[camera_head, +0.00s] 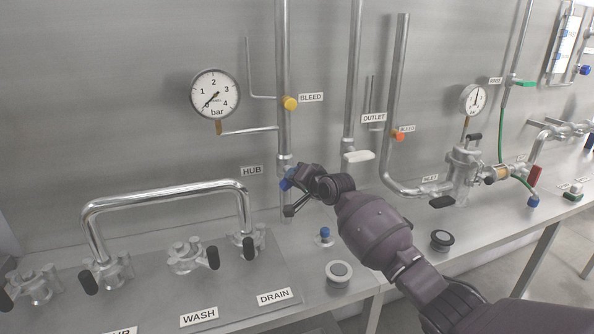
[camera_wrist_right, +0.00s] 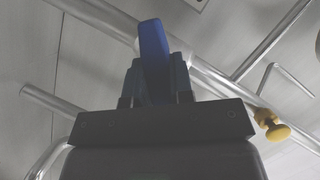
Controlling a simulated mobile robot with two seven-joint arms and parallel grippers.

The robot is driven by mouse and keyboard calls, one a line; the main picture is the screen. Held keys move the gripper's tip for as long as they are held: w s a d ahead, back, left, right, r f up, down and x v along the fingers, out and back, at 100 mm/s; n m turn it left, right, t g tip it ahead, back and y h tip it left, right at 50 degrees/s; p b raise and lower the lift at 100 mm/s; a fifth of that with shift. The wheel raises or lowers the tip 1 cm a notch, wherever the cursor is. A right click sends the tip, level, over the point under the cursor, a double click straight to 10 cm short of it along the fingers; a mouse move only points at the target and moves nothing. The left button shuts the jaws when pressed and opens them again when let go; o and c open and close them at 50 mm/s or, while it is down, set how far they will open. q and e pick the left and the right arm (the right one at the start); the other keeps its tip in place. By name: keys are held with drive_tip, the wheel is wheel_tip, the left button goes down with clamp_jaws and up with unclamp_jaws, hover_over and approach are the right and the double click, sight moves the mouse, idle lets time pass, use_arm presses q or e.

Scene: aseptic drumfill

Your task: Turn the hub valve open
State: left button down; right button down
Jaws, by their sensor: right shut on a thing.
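The hub valve is on the vertical pipe beside the HUB label (camera_head: 251,170). Its blue handle (camera_head: 285,184) shows only as a small patch, mostly hidden behind my right gripper (camera_head: 291,192). In the right wrist view the blue handle (camera_wrist_right: 153,40) sticks out between the two fingers of the right gripper (camera_wrist_right: 157,78). The right gripper is shut on this handle. The handle's angle to the pipe is hard to judge. My left gripper is in neither view.
A yellow BLEED knob (camera_head: 290,103) is higher on the same pipe, with a pressure gauge (camera_head: 215,94) to its left. A white handle (camera_head: 358,156) is right of the gripper. A large bent pipe (camera_head: 165,190) and several black-handled valves stand on the bench at left.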

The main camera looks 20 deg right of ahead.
drive_tip(key=n+h+p, duration=0.1)
drive_tip(key=n+p, duration=0.1)
drive_tip(key=p, duration=0.1)
drive_tip(key=n+h+p, duration=0.1)
drive_tip(key=p, duration=0.1)
drive_tip(key=shift+a+r+n+g+h+p, duration=0.1)
drive_tip(key=shift+r+n+g+h+p, duration=0.05)
drive_tip(key=shift+n+g+h+p, duration=0.2)
drive_tip(key=shift+n+h+p, duration=0.35)
drive_tip(key=shift+n+p, duration=0.3)
drive_tip(key=shift+n+h+p, duration=0.4)
drive_tip(key=shift+n, duration=0.2)
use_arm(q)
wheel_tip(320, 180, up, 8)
use_arm(e)
drive_tip(key=shift+n+h, duration=0.3)
drive_tip(key=shift+n, duration=0.1)
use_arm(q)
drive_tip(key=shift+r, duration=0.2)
use_arm(e)
drive_tip(key=shift+f, duration=0.2)
drive_tip(key=c, duration=1)
unclamp_jaws()
drive_tip(key=shift+r, duration=0.1)
drive_tip(key=shift+s, duration=0.1)
